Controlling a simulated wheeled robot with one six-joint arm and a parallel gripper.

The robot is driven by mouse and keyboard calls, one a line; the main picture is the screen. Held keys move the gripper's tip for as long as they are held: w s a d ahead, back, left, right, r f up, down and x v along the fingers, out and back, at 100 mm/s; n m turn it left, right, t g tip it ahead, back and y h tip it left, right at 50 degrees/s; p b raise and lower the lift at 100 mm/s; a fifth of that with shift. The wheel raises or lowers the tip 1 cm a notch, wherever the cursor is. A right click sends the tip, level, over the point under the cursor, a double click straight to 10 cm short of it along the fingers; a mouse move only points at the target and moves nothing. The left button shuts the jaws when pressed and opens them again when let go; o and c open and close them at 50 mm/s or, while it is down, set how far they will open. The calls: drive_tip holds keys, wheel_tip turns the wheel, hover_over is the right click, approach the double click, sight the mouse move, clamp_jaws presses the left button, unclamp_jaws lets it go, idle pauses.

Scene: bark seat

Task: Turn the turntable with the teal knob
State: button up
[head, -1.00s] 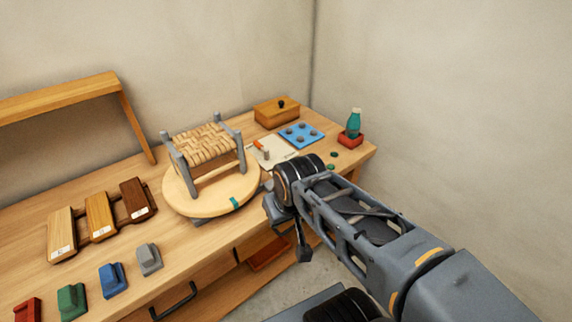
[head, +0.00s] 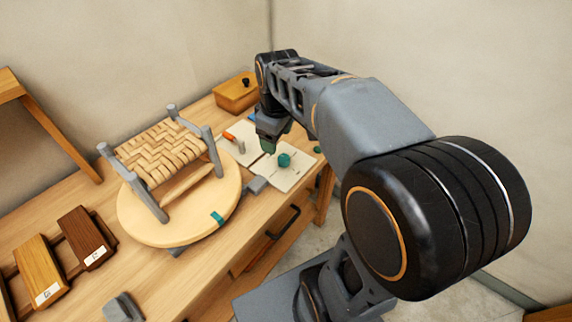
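The round pale wooden turntable (head: 138,228) stands on the bench with a teal mark (head: 217,218) on its front right rim. A small grey stool with a woven bark seat (head: 162,152) stands on it. The round teal knob (head: 284,159) sits on a pale panel (head: 290,180) right of the turntable. My gripper (head: 268,146) points down just left of and behind the knob in the picture. Whether it touches the knob I cannot tell. Its fingers are small and partly hidden, so their opening is unclear.
A wooden box with a black knob (head: 236,93) stands at the back. An orange-handled tool (head: 233,139) lies on another pale sheet. A grey block (head: 256,184) lies between turntable and panel. Wooden blocks (head: 85,238) are at left.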

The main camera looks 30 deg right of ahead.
sight(284, 157)
drive_tip(key=w+d+f+n+g+b, duration=0.25)
drive_tip(key=w+d+f+n, duration=0.2)
drive_tip(key=w, duration=0.25)
drive_tip(key=shift+n+t, duration=0.35)
drive_tip(key=shift+t, duration=0.1)
drive_tip(key=f, duration=0.8)
drive_tip(key=f+b, duration=0.1)
drive_tip(key=f, duration=0.3)
drive_tip(key=shift+s+d+f, duration=0.15)
drive_tip(key=shift+s+d, duration=0.05)
drive_tip(key=shift+d, duration=0.1)
drive_tip(key=c, duration=0.9)
